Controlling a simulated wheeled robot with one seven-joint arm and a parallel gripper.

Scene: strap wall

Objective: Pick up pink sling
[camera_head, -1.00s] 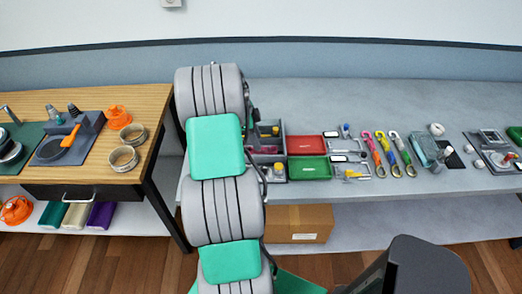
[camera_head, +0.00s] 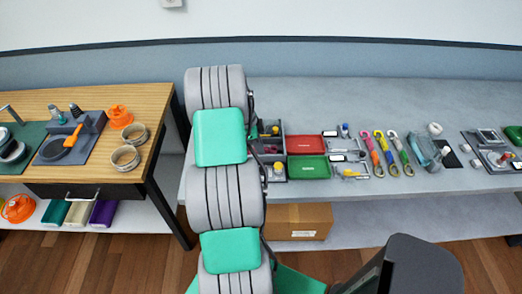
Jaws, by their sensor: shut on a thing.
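Three looped straps with metal hooks lie side by side on the grey bench at the right. The leftmost one, the pink sling (camera_head: 371,152), looks pink with some orange or yellow at its lower end. Beside it lie a yellow-and-blue strap (camera_head: 386,152) and a green-and-grey strap (camera_head: 402,154). My grey and green arm rises in the centre left of the view. My gripper is hidden behind the arm, so its fingers and anything in them do not show.
A red tray (camera_head: 304,145) and a green tray (camera_head: 306,170) lie left of the straps. A grey organizer (camera_head: 272,165) stands beside my arm. A wooden table (camera_head: 160,105) is at the left. A cardboard box (camera_head: 297,222) sits on the shelf below. The back of the bench is clear.

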